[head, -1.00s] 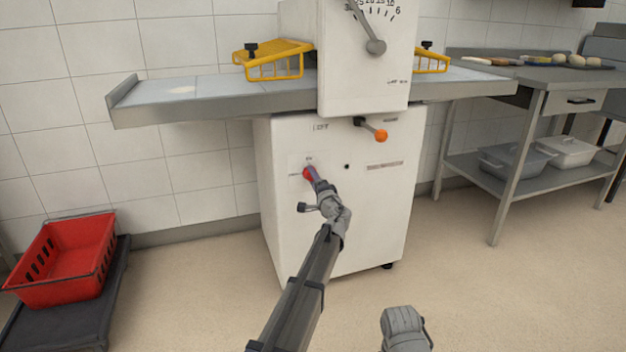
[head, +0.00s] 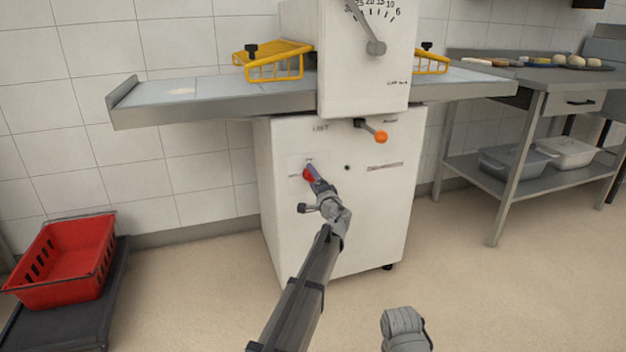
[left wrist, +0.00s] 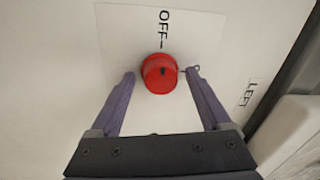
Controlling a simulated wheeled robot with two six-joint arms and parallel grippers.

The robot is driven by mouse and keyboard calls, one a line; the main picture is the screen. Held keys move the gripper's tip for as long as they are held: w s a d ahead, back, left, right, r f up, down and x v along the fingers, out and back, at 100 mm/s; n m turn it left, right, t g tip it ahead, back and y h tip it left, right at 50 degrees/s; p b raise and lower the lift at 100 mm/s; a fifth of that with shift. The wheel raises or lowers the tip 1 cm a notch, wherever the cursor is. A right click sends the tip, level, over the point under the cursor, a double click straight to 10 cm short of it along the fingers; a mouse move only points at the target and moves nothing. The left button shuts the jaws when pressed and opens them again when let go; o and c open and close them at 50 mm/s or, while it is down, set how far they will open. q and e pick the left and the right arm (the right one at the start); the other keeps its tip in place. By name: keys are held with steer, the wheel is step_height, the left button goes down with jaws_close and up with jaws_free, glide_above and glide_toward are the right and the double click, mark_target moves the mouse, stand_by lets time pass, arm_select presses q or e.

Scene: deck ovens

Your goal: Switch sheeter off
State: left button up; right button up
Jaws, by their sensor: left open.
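The sheeter (head: 335,220) is a white cabinet with a dial head and side tables. A red rotary knob (head: 308,174) sits on its front panel, and it fills the middle of the left wrist view (left wrist: 160,73). A label reading OFF with a line stands by the knob; a dark mark on the knob lies towards that label's line. My left gripper (left wrist: 162,82) is open, one purple finger on each side of the knob, with a visible gap at each side. In the head view my left gripper (head: 314,180) partly covers the knob. My right gripper's fingers are not in view.
An orange-tipped lever (head: 380,136) sticks out above the knob. Yellow guards (head: 275,62) stand on the side tables. A red crate (head: 65,262) rests on a dark dolly at the left. A steel table (head: 500,150) stands at the right. The floor in front is clear.

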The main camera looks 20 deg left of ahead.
arm_select(q)
steer(key=v, duration=0.7)
steer(key=shift+s, duration=0.2)
steer(key=shift+s+d, duration=0.1)
steer(key=shift+d, duration=0.05)
steer(key=s+d+f+n+g+h+p, duration=0.1)
steer(key=s+f+n+g+p, duration=0.25)
steer(key=s, duration=0.55)
steer(key=s+d+f+n+g+h+p, duration=0.15)
steer(key=s+g+p, duration=0.25)
steer(key=s, duration=0.5)
steer(key=s+d+f+g+h+p, duration=0.2)
steer(key=s+d+g+h+p, duration=0.3)
steer(key=s, duration=0.7)
steer(key=s+d+f+g+h+p, duration=0.25)
steer(key=s+d, duration=0.55)
steer(key=s, duration=0.4)
step_height(320, 180, up, 38)
steer(key=p, duration=3.7)
steer(key=shift+s+d+r+g+y, duration=0.2)
steer(key=shift+g+y, duration=0.1)
steer(key=shift+g, duration=0.1)
